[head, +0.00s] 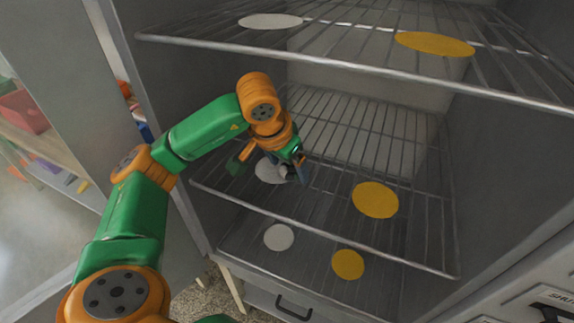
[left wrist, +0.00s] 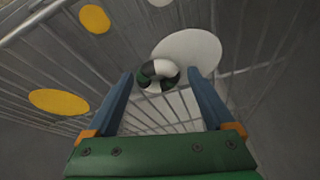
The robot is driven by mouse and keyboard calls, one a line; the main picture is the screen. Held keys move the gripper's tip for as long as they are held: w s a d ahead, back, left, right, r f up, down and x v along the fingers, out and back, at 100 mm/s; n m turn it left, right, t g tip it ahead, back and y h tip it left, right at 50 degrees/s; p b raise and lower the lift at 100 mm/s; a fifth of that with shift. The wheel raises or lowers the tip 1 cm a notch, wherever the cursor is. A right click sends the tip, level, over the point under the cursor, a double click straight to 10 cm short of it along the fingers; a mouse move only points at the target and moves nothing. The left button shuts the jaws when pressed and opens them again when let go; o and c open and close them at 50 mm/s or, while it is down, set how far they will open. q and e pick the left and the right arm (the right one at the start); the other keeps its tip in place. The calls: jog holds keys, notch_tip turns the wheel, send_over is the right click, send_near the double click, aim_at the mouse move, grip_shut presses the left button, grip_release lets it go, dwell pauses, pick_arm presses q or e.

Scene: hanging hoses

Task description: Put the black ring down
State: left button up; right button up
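In the head view this white disc (head: 268,171) is on the middle shelf, partly hidden by my gripper. My left gripper (head: 287,177) reaches in over that shelf. Its two blue fingers (left wrist: 160,78) are spread, with the ring between their tips in the picture and a gap on each side. Whether the ring rests on the shelf is hard to tell. My right gripper is not in view.
The middle wire shelf (head: 330,228) also bears a yellow disc (head: 375,200). The upper shelf (head: 340,62) crosses above my arm, with a white and a yellow disc. A lower level has a white disc (head: 279,237) and a yellow disc (head: 348,264). Grey cabinet walls stand on both sides.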

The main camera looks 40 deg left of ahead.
pick_arm(q)
jog(key=shift+d+f, duration=0.1)
dwell(0.3)
jog(key=shift+r+p, duration=0.3)
jog(key=shift+r, duration=0.05)
jog(key=shift+d+r, duration=0.1)
jog(key=shift+r, duration=0.25)
jog(key=shift+v, duration=0.85)
jog(key=s+b, duration=0.1)
jog(key=s, duration=0.1)
jog(key=s+b, duration=0.1)
jog(key=s, duration=0.1)
jog(key=s+b, duration=0.1)
jog(key=s, duration=0.1)
jog(key=shift+s+d+f, duration=0.2)
jog(key=shift+d, duration=0.2)
jog(key=s, duration=0.3)
jog(key=s+d, duration=0.1)
jog(key=s, duration=0.1)
jog(key=shift+s+r, duration=0.35)
jog(key=shift+a, duration=0.1)
